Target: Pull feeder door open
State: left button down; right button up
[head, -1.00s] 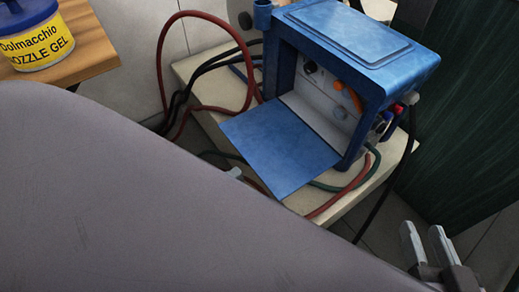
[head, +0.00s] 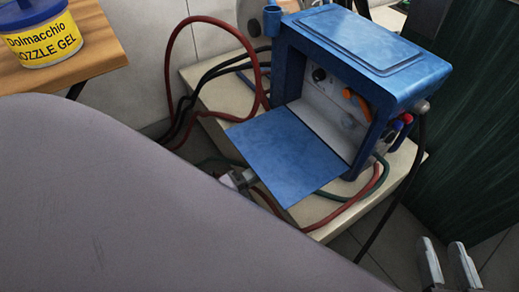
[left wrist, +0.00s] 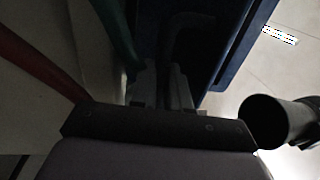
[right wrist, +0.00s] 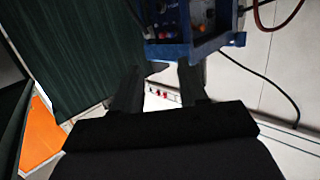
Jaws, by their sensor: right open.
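The blue feeder (head: 362,60) stands on a pale platform in the head view. Its door (head: 290,152) is folded down and out like a flap, showing the inside panel. My left gripper (head: 238,178) is at the door's outer left edge, mostly hidden by my arm. In the left wrist view its dark fingers (left wrist: 162,88) have a narrow gap, with a blue panel edge to their right; whether they hold anything is unclear. My right gripper (head: 447,262) is open and empty, low at the right, away from the feeder. In the right wrist view the feeder (right wrist: 205,45) is beyond its fingers (right wrist: 160,90).
Red, black and green hoses (head: 168,60) loop around the feeder and platform (head: 215,98). A nozzle gel tub (head: 38,38) sits on a wooden surface (head: 100,62) at the upper left. A dark green curtain (head: 465,150) hangs at the right.

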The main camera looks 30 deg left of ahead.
aim_at(252, 168)
pick_arm(q)
jog(key=shift+r+p, duration=0.45)
jog(key=shift+s+r+p, duration=0.1)
jog(key=shift+r+p, duration=0.85)
jog(key=shift+p, duration=0.1)
jog(key=shift+r+g+p, duration=0.4)
jog(key=shift+r+p, duration=0.05)
jog(key=shift+p, duration=0.55)
jog(key=shift+r+y+p, duration=0.1)
jog(key=shift+y+p, duration=0.2)
jog(key=shift+p, duration=0.2)
pick_arm(e)
jog(key=a+m+g, duration=0.1)
jog(key=w+a+g+y, duration=0.1)
jog(key=a, duration=0.1)
jog(key=shift+a+f+m+g, duration=0.1)
jog(key=shift+a+m+g, duration=0.2)
jog(key=shift+m, duration=0.1)
